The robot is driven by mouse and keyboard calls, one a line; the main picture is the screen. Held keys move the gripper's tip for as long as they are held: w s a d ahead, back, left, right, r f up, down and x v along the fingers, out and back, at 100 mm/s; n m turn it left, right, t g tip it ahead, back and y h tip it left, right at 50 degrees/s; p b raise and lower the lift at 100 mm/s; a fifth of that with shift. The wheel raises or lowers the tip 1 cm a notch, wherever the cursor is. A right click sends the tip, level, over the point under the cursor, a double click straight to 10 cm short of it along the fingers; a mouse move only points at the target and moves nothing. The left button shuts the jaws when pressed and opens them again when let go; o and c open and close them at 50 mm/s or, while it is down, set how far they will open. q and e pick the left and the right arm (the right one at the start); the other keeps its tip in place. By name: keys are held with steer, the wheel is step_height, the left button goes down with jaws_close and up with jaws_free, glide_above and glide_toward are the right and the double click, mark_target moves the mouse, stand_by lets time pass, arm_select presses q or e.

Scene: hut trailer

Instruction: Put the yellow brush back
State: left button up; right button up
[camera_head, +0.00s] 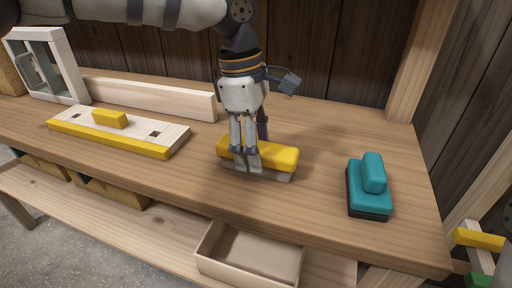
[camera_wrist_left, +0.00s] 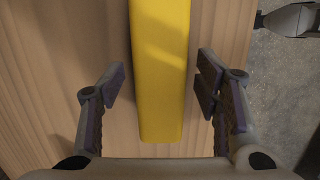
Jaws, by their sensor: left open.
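The yellow brush (camera_head: 282,157) lies on the wooden workbench, its yellow body on a pale grey underside. My left gripper (camera_head: 246,160) points down over the left half of the brush and hides part of it. In the left wrist view the yellow brush (camera_wrist_left: 162,50) runs lengthwise between the two spread fingers of my left gripper (camera_wrist_left: 161,88). A gap shows between the brush and the finger on each side.
A teal block-shaped tool (camera_head: 373,172) stands on the bench (camera_head: 315,218) at the right. A pale board with a yellow edge and yellow grip (camera_head: 75,126) lies at the left, before a white frame (camera_head: 70,62) and a timber (camera_head: 150,99). An open tray (camera_head: 250,255) sits below.

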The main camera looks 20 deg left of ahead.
arm_select(q)
step_height(320, 180, up, 11)
steer(key=a, duration=0.1)
steer(key=shift+a+r, duration=0.15)
steer(key=shift+a, duration=0.2)
